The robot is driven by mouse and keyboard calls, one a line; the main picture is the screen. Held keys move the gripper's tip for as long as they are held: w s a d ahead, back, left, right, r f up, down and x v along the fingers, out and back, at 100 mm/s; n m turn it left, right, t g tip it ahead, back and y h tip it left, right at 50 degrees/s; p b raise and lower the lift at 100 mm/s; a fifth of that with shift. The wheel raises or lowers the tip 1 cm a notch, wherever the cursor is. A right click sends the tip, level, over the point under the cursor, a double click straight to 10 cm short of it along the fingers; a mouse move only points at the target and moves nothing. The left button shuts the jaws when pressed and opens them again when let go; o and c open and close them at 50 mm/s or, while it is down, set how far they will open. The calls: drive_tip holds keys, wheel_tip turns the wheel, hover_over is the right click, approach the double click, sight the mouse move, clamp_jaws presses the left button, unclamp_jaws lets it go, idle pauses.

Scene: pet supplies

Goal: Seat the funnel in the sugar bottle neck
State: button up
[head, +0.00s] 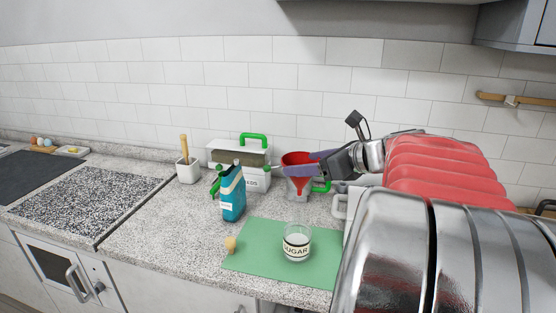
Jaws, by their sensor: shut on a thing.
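The red funnel (298,186) is held upright in the air, spout down. My gripper (306,158) reaches in from the right and is shut on the funnel near its rim. The clear sugar bottle (297,243) stands upright on the green mat (262,262) with a "SUGAR" label and pale contents low in it. The funnel is above the bottle and apart from it in the picture. How far it is in depth is hard to tell from this one view.
A teal bottle (232,197) with green parts stands left of the mat. A cork-like stopper (231,244) sits at the mat's left edge. Behind are a white box with a green handle (253,143), a grey vessel (310,186) and a white pot (188,170).

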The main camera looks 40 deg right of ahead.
drive_tip(key=shift+f, duration=2.4)
drive_tip(key=shift+f, duration=2.15)
idle(0.7)
drive_tip(key=o, duration=1.1)
approach(306, 180)
drive_tip(key=shift+s+d+f, duration=0.25)
drive_tip(key=shift+s+f, duration=0.45)
drive_tip(key=shift+f, duration=0.05)
drive_tip(key=shift+s+d+f, duration=0.25)
drive_tip(key=shift+s+f, duration=0.5)
drive_tip(key=shift+a, duration=0.1)
